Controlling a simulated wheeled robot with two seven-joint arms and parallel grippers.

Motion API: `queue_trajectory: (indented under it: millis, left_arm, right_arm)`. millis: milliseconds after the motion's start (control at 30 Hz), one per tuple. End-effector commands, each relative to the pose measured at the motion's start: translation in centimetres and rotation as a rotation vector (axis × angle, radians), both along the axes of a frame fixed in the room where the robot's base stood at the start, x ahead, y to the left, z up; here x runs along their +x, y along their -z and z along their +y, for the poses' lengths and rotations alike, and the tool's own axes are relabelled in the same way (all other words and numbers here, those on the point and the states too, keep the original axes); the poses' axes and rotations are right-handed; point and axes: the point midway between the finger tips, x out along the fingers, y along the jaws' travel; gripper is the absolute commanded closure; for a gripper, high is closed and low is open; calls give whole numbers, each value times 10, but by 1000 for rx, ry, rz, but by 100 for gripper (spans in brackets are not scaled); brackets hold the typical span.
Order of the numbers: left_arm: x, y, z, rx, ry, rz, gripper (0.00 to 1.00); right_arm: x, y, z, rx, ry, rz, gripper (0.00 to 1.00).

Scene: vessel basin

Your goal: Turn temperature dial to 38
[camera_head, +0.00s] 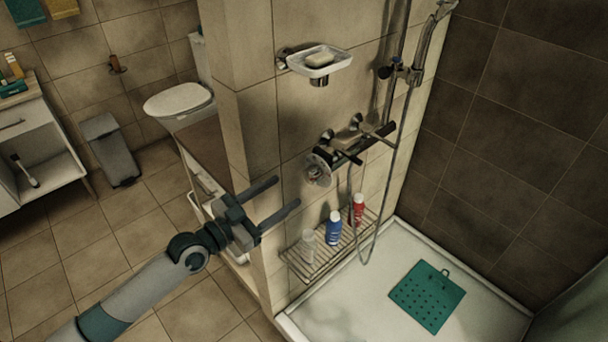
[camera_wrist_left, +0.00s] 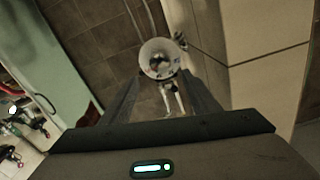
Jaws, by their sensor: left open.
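The temperature dial (camera_head: 318,171) is a round pale disc with markings at the left end of the dark shower mixer bar (camera_head: 350,150) on the tiled wall. In the left wrist view the dial (camera_wrist_left: 159,58) faces the camera, just beyond the fingertips and between them in the picture. Its setting is too small to read. My left gripper (camera_head: 288,194) is open and empty, to the left of the dial and a little below it, apart from it. The gripper's fingers also show in the left wrist view (camera_wrist_left: 164,85). My right gripper is not in view.
A soap dish (camera_head: 320,62) is above the mixer. A wire shelf (camera_head: 325,250) with a clear, a blue and a red bottle is below it. The shower hose (camera_head: 390,185) hangs to the right. The wall edge (camera_head: 250,180) stands close to my left gripper.

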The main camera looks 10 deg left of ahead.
Motion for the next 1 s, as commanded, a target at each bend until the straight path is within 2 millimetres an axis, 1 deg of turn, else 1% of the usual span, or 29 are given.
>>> queue_trajectory:
  millis: [33, 200, 433, 633, 933, 967, 1000]
  left_arm:
    - [9, -4, -6, -3, -1, 1, 45]
    - [35, -4, -22, -1, -1, 0, 45]
    - [60, -3, -40, -1, -1, -2, 45]
    - [69, -2, -47, -1, -1, -1, 45]
    - [70, -1, -47, 0, 0, -1, 45]
    - [70, -1, -47, 0, 0, -1, 47]
    - [70, -1, -47, 0, 0, -1, 56]
  right_arm:
    - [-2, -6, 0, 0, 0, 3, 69]
    - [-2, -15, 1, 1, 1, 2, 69]
    - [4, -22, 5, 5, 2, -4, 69]
    - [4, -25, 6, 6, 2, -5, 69]
    - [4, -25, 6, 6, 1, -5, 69]
    - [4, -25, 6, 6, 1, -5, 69]
    - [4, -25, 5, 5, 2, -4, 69]
